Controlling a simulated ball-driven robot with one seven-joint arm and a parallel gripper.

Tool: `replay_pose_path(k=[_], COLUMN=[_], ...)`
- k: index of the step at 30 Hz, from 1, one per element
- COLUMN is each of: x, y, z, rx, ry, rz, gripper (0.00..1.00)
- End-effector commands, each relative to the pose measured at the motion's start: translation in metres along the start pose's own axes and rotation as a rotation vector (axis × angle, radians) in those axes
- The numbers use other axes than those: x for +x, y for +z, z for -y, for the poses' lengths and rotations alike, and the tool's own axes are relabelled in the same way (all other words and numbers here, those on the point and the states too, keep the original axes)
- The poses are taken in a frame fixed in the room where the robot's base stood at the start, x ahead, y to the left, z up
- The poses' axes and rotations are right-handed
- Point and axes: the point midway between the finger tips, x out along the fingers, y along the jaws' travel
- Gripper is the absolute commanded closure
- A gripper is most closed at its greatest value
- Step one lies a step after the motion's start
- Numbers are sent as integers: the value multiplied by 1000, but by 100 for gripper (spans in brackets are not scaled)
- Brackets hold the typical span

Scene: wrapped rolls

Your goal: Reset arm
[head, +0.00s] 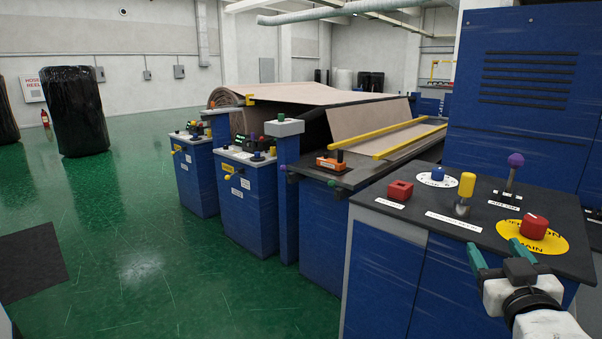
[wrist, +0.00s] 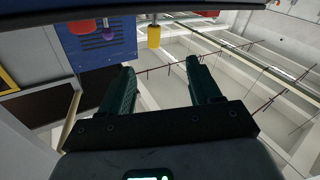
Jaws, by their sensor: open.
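My gripper (head: 498,256) is at the lower right of the head view, in front of the near edge of the blue control console (head: 385,262). Its two green fingers are apart with nothing between them. The wrist view also shows the open, empty fingers (wrist: 161,82), pointing up past the console edge. On the dark console top are a red square button (head: 400,190), a blue button (head: 438,173), a yellow-topped lever (head: 466,186), a purple-knobbed lever (head: 515,162) and a red main button (head: 535,226) on a yellow disc. The right finger appears close to that disc; contact cannot be told.
Blue machine cabinets (head: 243,205) with a large brown roll (head: 232,98) stand at centre. A tall blue vented cabinet (head: 525,110) rises behind the console. Black-wrapped rolls (head: 75,112) stand at the left. The green floor (head: 130,240) at left is mostly clear.

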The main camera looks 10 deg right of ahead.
Motion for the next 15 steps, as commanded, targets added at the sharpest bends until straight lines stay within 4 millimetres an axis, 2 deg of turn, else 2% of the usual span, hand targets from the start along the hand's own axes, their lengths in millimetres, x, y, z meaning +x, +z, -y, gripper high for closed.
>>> replay_pose_path(k=[1, 3, 5, 6, 8, 12, 14, 15], x=[-10, -27, -45, -59, -83, -151, -184, -206], y=[33, 75, 109, 132, 163, 230, 254, 268], z=[16, 34, 48, 57, 70, 92, 97, 99], rx=[20, 41, 53, 59, 62, 54, 42, 31], ry=[-37, -83, -121, -147, -186, -276, -313, -337], rz=[102, 237, 353, 430, 545, 816, 933, 1008], gripper=[37, 37, 37, 37, 37, 37, 37, 37])
